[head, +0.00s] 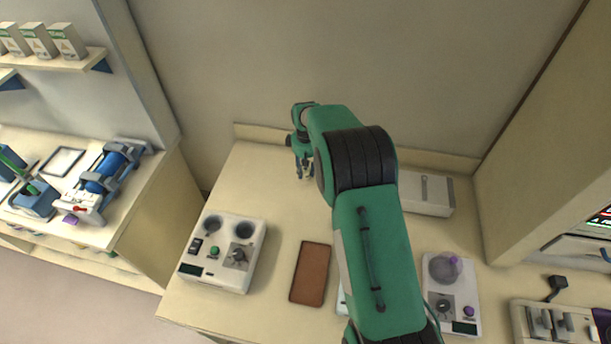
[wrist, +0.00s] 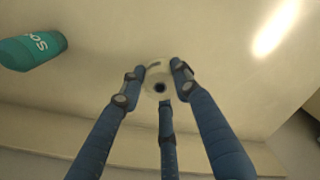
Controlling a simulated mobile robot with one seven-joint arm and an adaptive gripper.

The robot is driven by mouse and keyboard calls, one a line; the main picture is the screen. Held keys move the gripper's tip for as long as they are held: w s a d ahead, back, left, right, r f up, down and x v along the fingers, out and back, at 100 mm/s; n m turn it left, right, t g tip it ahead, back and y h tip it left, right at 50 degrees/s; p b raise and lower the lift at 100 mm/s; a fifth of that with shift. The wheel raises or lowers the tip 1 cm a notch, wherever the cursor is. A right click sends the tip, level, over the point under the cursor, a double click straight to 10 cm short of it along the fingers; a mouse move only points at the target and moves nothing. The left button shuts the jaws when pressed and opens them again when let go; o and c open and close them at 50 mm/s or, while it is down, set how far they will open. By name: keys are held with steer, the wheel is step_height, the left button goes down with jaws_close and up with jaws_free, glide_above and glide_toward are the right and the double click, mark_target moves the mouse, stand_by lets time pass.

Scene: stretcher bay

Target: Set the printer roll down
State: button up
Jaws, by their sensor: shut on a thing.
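My gripper (head: 304,168) hangs over the back part of the cream counter (head: 275,190), near the wall. In the wrist view its blue fingers (wrist: 158,84) are closed around the printer roll (wrist: 154,68), a small whitish roll with a dark hole in its core. The roll is hardly visible in the head view, hidden by the fingers and too small to make out. I cannot tell whether the roll touches the counter or is held above it.
A white device with two round wells (head: 218,272) stands front left. A brown flat pad (head: 310,273) lies mid-counter. A pale box (head: 425,196) sits back right, and a device with a round dish (head: 465,325) front right. The counter's back left is clear.

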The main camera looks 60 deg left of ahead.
mark_target(305, 175)
steer(key=shift+f, duration=0.1)
steer(key=shift+f+p, duration=0.35)
steer(key=shift+f, duration=1.3)
steer(key=shift+f, duration=0.15)
steer(key=o, duration=1.2)
steer(key=shift+c, duration=0.2)
steer(key=shift+r+b, duration=0.75)
steer(key=shift+r, duration=5.4)
